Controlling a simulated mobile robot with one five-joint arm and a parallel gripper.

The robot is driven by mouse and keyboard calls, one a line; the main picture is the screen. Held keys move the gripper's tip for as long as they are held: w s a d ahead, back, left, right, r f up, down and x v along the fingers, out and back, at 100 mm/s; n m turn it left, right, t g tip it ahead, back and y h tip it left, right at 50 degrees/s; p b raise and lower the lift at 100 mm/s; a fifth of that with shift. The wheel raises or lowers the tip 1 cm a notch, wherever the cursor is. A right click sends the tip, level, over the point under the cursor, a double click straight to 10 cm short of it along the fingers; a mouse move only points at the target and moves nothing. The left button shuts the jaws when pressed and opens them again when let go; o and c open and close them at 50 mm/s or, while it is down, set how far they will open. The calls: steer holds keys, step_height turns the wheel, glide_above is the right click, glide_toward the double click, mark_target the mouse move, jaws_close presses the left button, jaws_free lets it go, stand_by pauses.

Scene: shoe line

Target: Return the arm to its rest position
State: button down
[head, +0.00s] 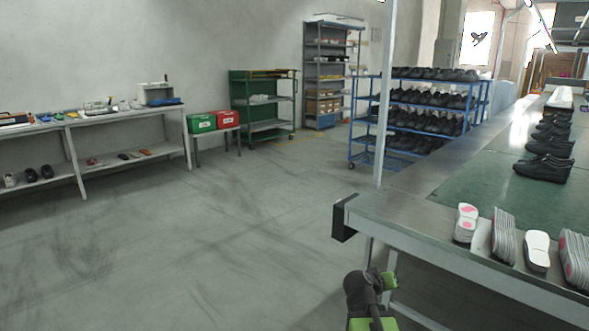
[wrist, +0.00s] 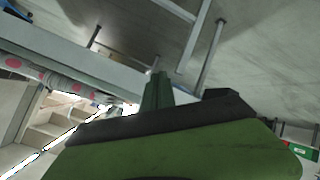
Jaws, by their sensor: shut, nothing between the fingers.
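My gripper (wrist: 156,92) shows in the wrist view as dark fingers held together, beyond the black and green wrist body. Nothing is seen between the fingers. In the head view, my green and black arm (head: 370,298) is at the bottom, right of the middle, beside the near corner of the workbench (head: 410,212). The fingertips cannot be made out there. The wrist view is strongly tilted, with the bench edge and pink-marked insoles (wrist: 62,82) at the left.
Stacks of insoles (head: 504,240) and black shoes (head: 543,168) stand on the bench. A blue shoe rack (head: 361,158) is behind it. A long shelf table (head: 100,116) and green and red boxes (head: 202,122) are at the left. The floor between is open.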

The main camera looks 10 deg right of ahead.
steer(key=s+a+f+n+g+y, duration=0.15)
steer(key=a+f, duration=0.25)
steer(key=a, duration=0.5)
steer(key=a+f+g+y, duration=0.1)
steer(key=a+f+y, duration=0.25)
steer(key=a, duration=0.55)
steer(key=s+a+f+g+y, duration=0.4)
steer(key=s+a, duration=0.4)
step_height(320, 180, up, 28)
steer(key=s+n+p, duration=0.1)
steer(key=p, duration=2.6)
steer(key=shift+s+a+f, duration=0.15)
steer(key=shift+f, duration=0.1)
steer(key=shift+n, duration=0.25)
